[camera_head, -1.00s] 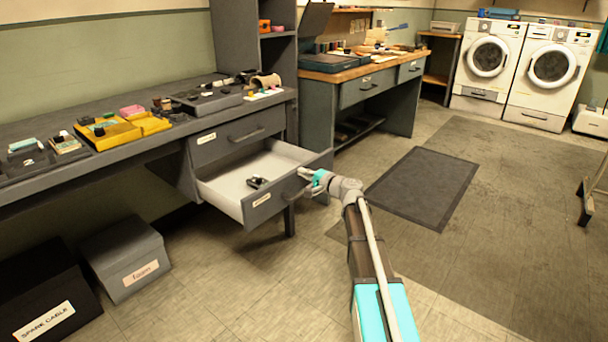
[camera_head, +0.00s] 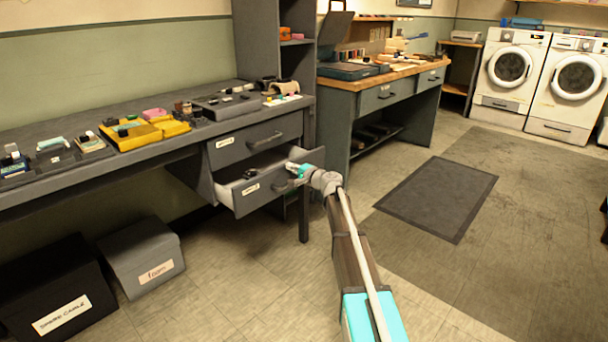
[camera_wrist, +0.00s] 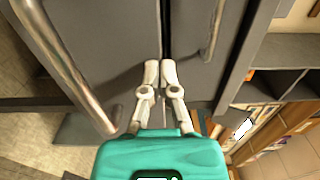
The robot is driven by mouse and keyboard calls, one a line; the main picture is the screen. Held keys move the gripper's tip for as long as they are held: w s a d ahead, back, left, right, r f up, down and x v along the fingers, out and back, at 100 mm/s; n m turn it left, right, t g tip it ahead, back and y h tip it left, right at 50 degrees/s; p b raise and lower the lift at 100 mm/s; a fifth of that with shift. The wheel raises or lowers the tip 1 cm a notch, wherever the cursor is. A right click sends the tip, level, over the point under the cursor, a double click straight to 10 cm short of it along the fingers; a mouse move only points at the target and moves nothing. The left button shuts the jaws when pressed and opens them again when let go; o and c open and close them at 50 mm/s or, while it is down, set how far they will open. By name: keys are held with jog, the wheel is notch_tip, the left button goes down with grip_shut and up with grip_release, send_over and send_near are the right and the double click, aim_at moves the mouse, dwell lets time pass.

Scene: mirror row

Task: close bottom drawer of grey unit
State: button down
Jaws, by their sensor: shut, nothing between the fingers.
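The grey unit under the bench has two drawers. The top drawer (camera_head: 254,141) looks shut. The bottom drawer (camera_head: 262,190) stands partly open, with a small dark object (camera_head: 250,173) inside it. My gripper (camera_head: 292,166) is shut and empty, with its tips at the upper right of the bottom drawer's front. In the wrist view, my closed fingers (camera_wrist: 160,72) lie against or just before the grey fronts, at the gap between them. Two bar handles show there, one on each side. Exact contact of the fingertips cannot be told.
A grey bin (camera_head: 143,258) and a black bin (camera_head: 58,300) stand on the floor at left. A wooden-topped workbench (camera_head: 385,88) stands to the right. A dark mat (camera_head: 440,196) lies on open floor. Small items cover the grey bench top (camera_head: 60,182).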

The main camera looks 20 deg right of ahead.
jog(key=x, duration=1.3)
jog(key=shift+w+d, duration=0.15)
jog(key=shift+d, duration=0.05)
jog(key=shift+w+a+r, duration=0.1)
jog(key=shift+w, duration=0.05)
jog(key=v, duration=1.5)
